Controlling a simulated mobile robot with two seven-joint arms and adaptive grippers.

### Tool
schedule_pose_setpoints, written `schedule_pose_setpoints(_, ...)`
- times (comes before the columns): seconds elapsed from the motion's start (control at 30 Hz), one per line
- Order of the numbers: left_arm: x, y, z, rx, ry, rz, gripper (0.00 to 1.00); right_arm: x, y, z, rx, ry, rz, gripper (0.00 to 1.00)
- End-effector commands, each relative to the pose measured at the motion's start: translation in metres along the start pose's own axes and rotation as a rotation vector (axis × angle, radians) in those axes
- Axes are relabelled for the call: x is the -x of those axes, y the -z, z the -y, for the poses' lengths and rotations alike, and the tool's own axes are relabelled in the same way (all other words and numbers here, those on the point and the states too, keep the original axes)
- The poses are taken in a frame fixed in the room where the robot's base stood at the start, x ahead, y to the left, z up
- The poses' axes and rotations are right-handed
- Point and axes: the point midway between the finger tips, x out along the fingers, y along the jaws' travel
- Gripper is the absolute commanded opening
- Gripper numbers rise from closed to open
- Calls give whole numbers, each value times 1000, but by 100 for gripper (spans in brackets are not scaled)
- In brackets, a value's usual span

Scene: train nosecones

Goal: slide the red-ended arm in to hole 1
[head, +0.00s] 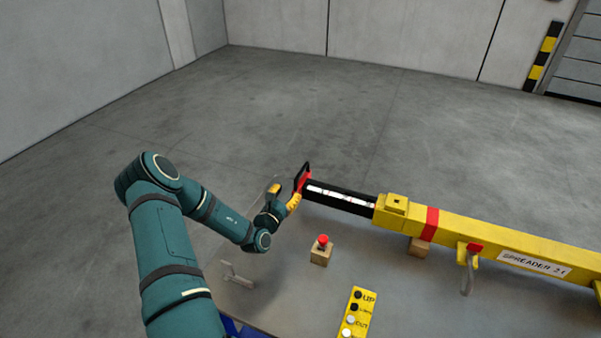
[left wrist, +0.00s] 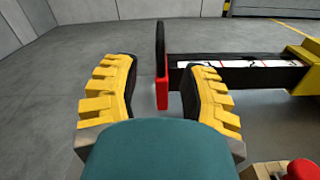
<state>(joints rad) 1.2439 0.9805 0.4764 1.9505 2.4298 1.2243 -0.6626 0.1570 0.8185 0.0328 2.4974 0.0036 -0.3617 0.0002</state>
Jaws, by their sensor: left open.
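The red-ended arm (head: 340,197) is a black bar sticking out of the left end of the yellow spreader beam (head: 480,240). A white marked strip runs along its top; I cannot read any hole numbers. Its red end plate (head: 302,180) carries a black upright loop. My left gripper (head: 285,194) is open just left of and in front of this end. In the left wrist view, the red plate (left wrist: 162,88) shows between the two yellow fingers (left wrist: 162,64), with the bar (left wrist: 250,76) running right behind the right finger. I cannot tell whether a finger touches it.
A red button on a wooden block (head: 321,255) stands on the grey table (head: 270,300) in front of the bar. A yellow control box (head: 355,315) is nearer. A grey T-shaped piece (head: 236,274) lies at left. A lever (head: 468,270) hangs at the beam's front.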

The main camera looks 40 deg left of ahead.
Motion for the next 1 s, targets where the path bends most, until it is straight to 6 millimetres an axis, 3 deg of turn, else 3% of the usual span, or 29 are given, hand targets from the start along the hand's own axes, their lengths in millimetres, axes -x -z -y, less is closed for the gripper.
schedule_pose_setpoints(0.5,-96,0,1,2,1,1,43,-3,0,-1,0,0,0,47)
schedule_pose_setpoints(0.7,-112,0,1,1,1,0,43,-4,0,-1,0,-1,0,47)
schedule_pose_setpoints(1.0,-115,0,1,1,2,0,43,-4,0,-1,1,-1,0,47)
